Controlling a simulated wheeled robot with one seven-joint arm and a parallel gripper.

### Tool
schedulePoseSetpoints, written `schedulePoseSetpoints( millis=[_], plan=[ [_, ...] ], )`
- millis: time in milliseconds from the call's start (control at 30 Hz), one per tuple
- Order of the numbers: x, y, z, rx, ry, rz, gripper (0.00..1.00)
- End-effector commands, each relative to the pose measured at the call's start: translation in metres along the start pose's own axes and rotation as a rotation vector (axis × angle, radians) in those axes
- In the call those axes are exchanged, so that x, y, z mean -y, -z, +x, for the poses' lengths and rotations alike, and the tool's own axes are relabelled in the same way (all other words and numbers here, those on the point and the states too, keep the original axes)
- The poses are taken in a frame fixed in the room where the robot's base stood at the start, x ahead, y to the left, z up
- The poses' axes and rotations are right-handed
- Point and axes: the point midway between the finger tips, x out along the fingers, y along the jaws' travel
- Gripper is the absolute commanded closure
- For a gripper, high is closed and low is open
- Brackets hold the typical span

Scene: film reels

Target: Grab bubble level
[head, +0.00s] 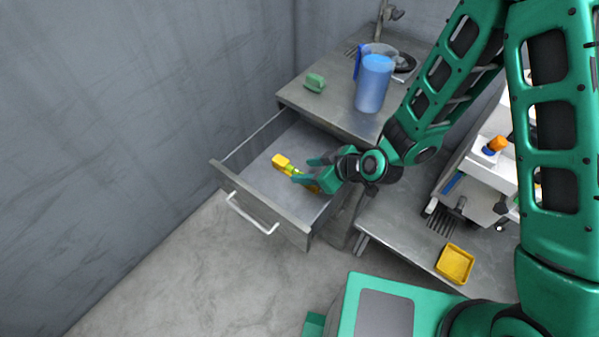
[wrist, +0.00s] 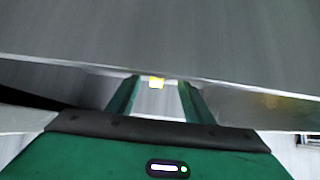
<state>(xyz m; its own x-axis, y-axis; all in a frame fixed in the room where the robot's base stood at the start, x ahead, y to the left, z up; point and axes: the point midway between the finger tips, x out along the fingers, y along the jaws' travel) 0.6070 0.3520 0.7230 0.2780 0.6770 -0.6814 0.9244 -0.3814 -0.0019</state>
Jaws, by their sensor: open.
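A yellow bubble level (head: 281,161) with a greenish middle lies in the open drawer (head: 255,160). Its near part is partly hidden behind my gripper. My gripper (head: 304,170) is open and reaches into the drawer from the right, with its fingers over or beside the level; the exact gap is hard to tell. Nothing is clearly held.
The drawer's front panel and white handle (head: 252,214) face the lower left. On the counter above stand a blue jug (head: 374,84) and a green block (head: 315,82). A yellow tray (head: 455,264) lies on the lower bench at right. A grey wall borders the left.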

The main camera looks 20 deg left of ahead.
Motion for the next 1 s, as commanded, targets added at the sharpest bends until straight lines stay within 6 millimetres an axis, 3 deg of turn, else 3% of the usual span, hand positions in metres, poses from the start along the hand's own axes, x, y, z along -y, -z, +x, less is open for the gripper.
schedulePoseSetpoints(
  millis=[433, 767, 933, 967, 1000],
  plan=[
    [-0.002, -0.001, 0.049, 0.001, 0.001, -0.002, 0.53],
    [-0.002, 0.000, 0.055, 0.000, 0.000, -0.002, 0.53],
    [-0.003, 0.000, 0.054, 0.001, 0.000, -0.001, 0.94],
    [-0.003, 0.000, 0.054, 0.000, 0.000, -0.001, 1.00],
    [-0.003, 0.000, 0.054, 0.000, 0.000, -0.001, 1.00]
  ],
)
